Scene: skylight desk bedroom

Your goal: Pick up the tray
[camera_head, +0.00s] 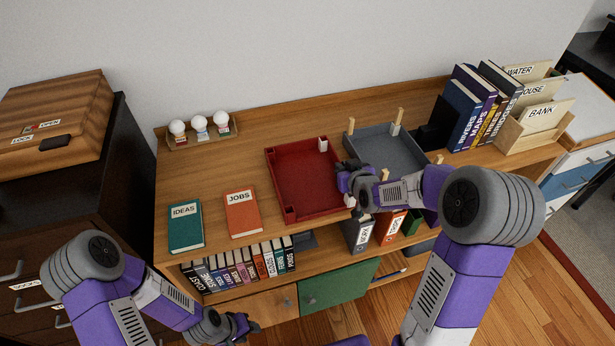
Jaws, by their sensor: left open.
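A red square tray (307,180) lies on the wooden desk top, empty, with small posts at its corners. A grey tray (385,147) with light wooden pegs at its corners lies just right of it. My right gripper (346,174) is at the right side of the red tray, near the gap between the two trays. Its fingers are dark and small, and I cannot tell whether they touch a tray or are closed. My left gripper (246,325) is open, low in front of the desk and away from both trays.
A teal IDEAS book (185,226) and an orange JOBS book (243,213) lie left of the red tray. A small rack with white-topped items (200,130) stands behind them. Upright books (475,110) and a letter sorter (530,125) stand at the right. Shelved books (240,265) sit below the desk top.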

